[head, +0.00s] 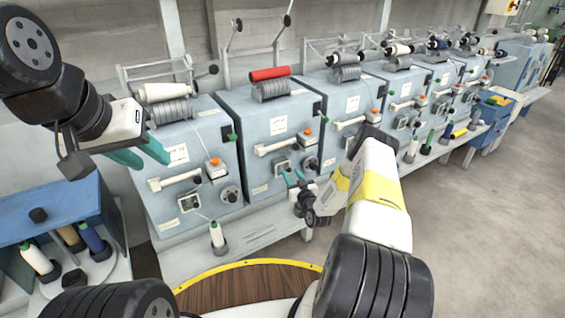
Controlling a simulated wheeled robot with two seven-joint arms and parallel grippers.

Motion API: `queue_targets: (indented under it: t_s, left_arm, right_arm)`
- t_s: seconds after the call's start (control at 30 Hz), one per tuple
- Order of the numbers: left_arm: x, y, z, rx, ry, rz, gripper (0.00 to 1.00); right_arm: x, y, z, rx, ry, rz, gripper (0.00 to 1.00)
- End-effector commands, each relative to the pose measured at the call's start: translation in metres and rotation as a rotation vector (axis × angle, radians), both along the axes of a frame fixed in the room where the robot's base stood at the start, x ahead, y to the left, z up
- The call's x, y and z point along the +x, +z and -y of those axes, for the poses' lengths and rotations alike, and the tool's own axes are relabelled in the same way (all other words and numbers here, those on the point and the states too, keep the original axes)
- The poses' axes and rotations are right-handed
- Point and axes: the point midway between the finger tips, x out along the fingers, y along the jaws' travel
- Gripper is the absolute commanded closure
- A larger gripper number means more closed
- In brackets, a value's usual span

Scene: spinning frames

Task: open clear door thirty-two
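No number thirty-two can be read, and I cannot make out a clear door for certain. A small square framed panel (282,168) sits low on the front of the second blue machine (275,125); a similar panel (190,203) is on the nearest machine (185,160). My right gripper (294,176) has its two teal fingers apart, just in front of the second machine's panel; I cannot tell whether they touch it. My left gripper (156,163) is open and empty, raised in front of the nearest machine's upper left.
The row of blue machines runs back to the right on a long pale bench (265,235). A blue shelf unit (60,210) with bobbins stands at the left. A bobbin (216,234) stands below the nearest machine. The grey floor (490,220) at the right is clear.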

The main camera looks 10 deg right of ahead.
Motion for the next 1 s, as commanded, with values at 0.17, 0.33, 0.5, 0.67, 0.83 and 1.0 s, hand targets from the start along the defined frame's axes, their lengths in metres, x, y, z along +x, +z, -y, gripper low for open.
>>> queue_targets:
  t_s: [0.17, 0.33, 0.5, 0.67, 0.83, 1.0]
  left_arm:
    - [0.0000, 0.0000, 0.0000, 0.000, 0.000, 0.000, 0.64]
    - [0.0000, 0.0000, 0.0000, 0.000, 0.000, 0.000, 0.64]
    - [0.0000, 0.0000, 0.0000, 0.000, 0.000, 0.000, 0.64]
    - [-0.0001, 0.0001, 0.0000, 0.000, 0.000, 0.000, 0.64]
    - [0.0000, 0.0000, 0.0000, 0.000, 0.000, 0.000, 0.64]
    - [0.0000, 0.0000, 0.0000, 0.000, 0.000, 0.000, 0.64]
  right_arm:
    - [0.0101, 0.0004, -0.0013, 0.001, 0.000, 0.000, 0.60]
    - [0.0106, 0.0002, -0.0015, 0.001, 0.000, -0.001, 0.60]
    - [0.0105, 0.0003, -0.0014, 0.001, 0.000, -0.001, 0.82]
    - [0.0104, 0.0003, -0.0014, 0.000, 0.000, -0.001, 1.00]
    - [0.0103, 0.0003, -0.0014, 0.000, 0.000, -0.001, 1.00]
    - [0.0103, 0.0003, -0.0014, 0.000, 0.000, 0.000, 1.00]
